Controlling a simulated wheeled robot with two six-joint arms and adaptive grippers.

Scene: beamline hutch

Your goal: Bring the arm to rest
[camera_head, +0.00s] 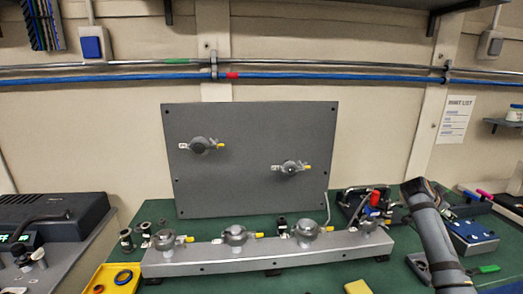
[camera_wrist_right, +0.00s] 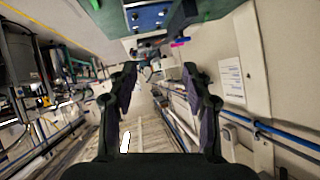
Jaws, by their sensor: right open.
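My right arm (camera_head: 436,240) shows at the right of the head view, a grey tubular link rising over the right part of the green bench. Its gripper is not clearly visible there. In the right wrist view my right gripper (camera_wrist_right: 160,80) has its two dark fingers wide apart, with nothing between them. Beyond the fingers lies open room, with a pale wall on the right and equipment on the left. My left gripper is in neither view.
A grey upright panel (camera_head: 250,150) with two valves stands on the green bench (camera_head: 330,276). In front is a metal rail (camera_head: 205,262) with several round fittings. A yellow tray (camera_head: 112,279) sits front left. A blue box (camera_head: 472,236) and clutter lie near my right arm.

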